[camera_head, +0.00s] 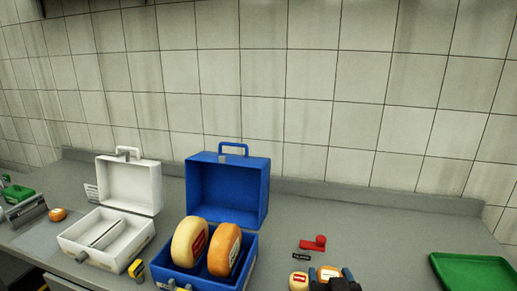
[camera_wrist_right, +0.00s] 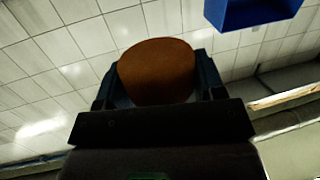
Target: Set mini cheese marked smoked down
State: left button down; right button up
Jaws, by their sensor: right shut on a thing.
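My right gripper (camera_head: 331,277) is low in the head view, right of the blue case, shut on a small orange cheese (camera_head: 327,271). The cheese has a pale label, too small to read. In the right wrist view the same cheese (camera_wrist_right: 157,72) sits between the two fingers, its brown-orange side showing. I cannot tell whether it touches the counter. A pale mini cheese (camera_head: 298,281) with a red label stands just left of the gripper. My left gripper is not in view.
An open blue case (camera_head: 228,188) holds two large cheese wheels. An open white case (camera_head: 130,186) stands left of it. A red object (camera_head: 314,243) and small dark plate (camera_head: 301,257) lie behind the gripper. A green tray (camera_head: 475,272) is at right. Counter (camera_head: 385,235) between is clear.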

jog(key=s+d+f+y+b, duration=0.1)
jog(key=d+f+b, duration=0.1)
jog(key=d, duration=0.3)
jog(key=shift+d+f+n, duration=0.25)
jog(key=shift+f+n, duration=0.15)
jog(key=shift+f, duration=0.15)
